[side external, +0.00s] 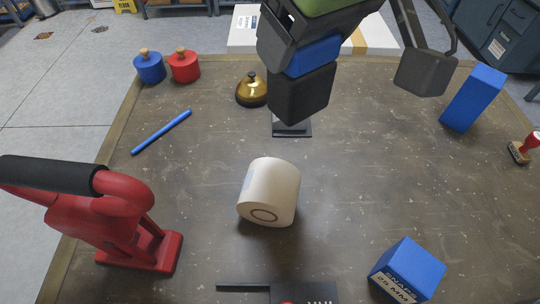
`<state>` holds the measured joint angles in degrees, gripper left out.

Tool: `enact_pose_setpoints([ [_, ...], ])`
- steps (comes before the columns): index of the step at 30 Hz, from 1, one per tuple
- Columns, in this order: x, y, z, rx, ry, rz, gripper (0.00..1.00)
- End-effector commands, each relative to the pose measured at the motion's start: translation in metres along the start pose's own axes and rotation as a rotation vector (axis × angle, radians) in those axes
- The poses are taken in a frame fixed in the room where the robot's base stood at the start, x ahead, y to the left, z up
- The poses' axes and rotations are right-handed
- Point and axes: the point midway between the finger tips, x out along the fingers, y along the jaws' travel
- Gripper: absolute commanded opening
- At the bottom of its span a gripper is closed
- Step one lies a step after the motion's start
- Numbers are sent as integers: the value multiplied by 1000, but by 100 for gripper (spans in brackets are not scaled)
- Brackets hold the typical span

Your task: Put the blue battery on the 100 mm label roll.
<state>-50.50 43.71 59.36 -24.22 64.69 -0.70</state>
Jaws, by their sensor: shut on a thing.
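My gripper (362,78) is at the top of the side external view, beyond the label roll and above the table. It is shut on the blue battery (314,56), which shows as a blue band between dark parts. Where the battery's dark casing ends and my finger begins is hard to tell. The 100 mm label roll (270,190) is a white cylinder in the middle of the table, lying with a round core end facing the camera. Its upper surface is bare. The battery is apart from the roll, higher and farther back.
A dark stand (291,129) and brass bell (252,91) are below and left of my gripper. A red tool (110,220), blue pen (161,132), blue and red pots, blue box (472,98), stamp (524,148) and SNAPS box (409,268) stand around. Table right of the roll is clear.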

Motion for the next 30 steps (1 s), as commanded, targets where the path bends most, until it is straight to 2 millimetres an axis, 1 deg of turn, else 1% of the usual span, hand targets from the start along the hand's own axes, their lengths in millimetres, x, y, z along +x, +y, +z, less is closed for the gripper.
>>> enact_pose_setpoints([
  [1, -7, -19, 2, -42, 3, -19, 32],
  [3, -13, -36, 6, -85, 3, -37, 32],
  [7, -19, -54, 11, -129, 2, -57, 32],
  [10, -10, -58, 17, -143, -2, -60, 32],
  [16, 24, -58, 32, -142, -3, -61, 32],
  [22, 44, -58, 40, -141, -2, -60, 32],
  [27, 66, -58, 49, -140, -2, -61, 32],
  [30, 71, -58, 51, -139, 0, -62, 32],
])
